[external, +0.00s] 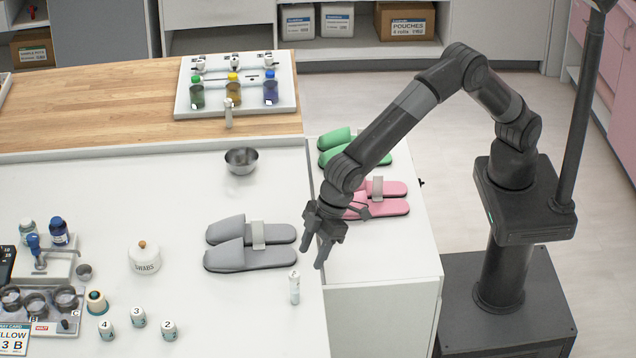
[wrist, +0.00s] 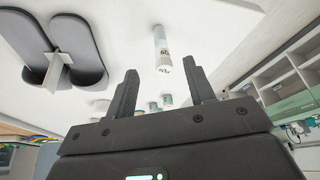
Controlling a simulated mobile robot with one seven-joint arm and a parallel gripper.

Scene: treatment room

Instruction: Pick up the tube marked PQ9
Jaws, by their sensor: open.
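A small white tube (external: 294,287) stands on the white table near its right edge, in front of the grey slippers. It also shows in the wrist view (wrist: 162,50), between and beyond my fingers, with dark lettering too small and turned to read surely. My gripper (external: 313,255) is open and empty, pointing down just above and to the right of the tube, apart from it. In the wrist view my two fingers (wrist: 161,75) are spread with nothing between them.
Grey slippers (external: 245,258) lie left of my gripper. Pink slippers (external: 395,208) and green slippers (external: 375,155) lie on a side surface under my arm. A swabs jar (external: 145,258), numbered small pots (external: 138,318) and a steel bowl (external: 241,161) stand on the table.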

